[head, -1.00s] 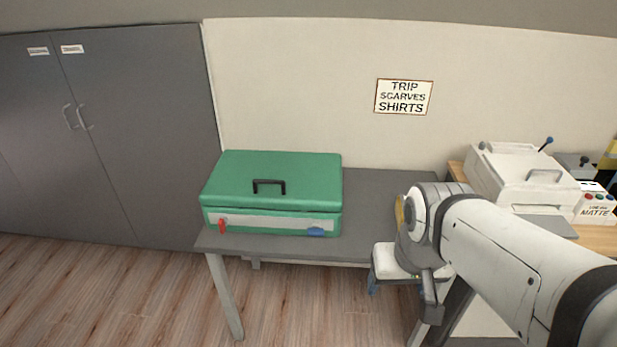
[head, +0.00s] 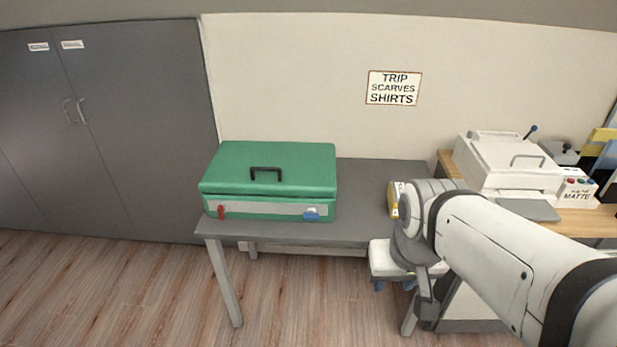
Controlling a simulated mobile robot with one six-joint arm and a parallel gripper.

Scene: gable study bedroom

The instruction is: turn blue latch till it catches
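A green case (head: 268,168) with a dark handle sits on the grey table, its lid down. Its pale front strip carries a red latch (head: 221,212) at the left, standing upright, and a blue latch (head: 311,216) at the right, lying roughly sideways. Whether the blue latch has caught is too small to tell. My arm comes in from the lower right. My gripper (head: 394,284) seems to hang below the wrist, in front of the table edge, well right of the case and apart from it. My arm hides part of it, and its opening is unclear.
The grey table (head: 365,185) is bare between the case and a small yellow box (head: 394,199) by my wrist. A white press (head: 508,165) and a control box (head: 577,188) stand on a wooden surface at right. A grey cupboard (head: 110,130) stands at left.

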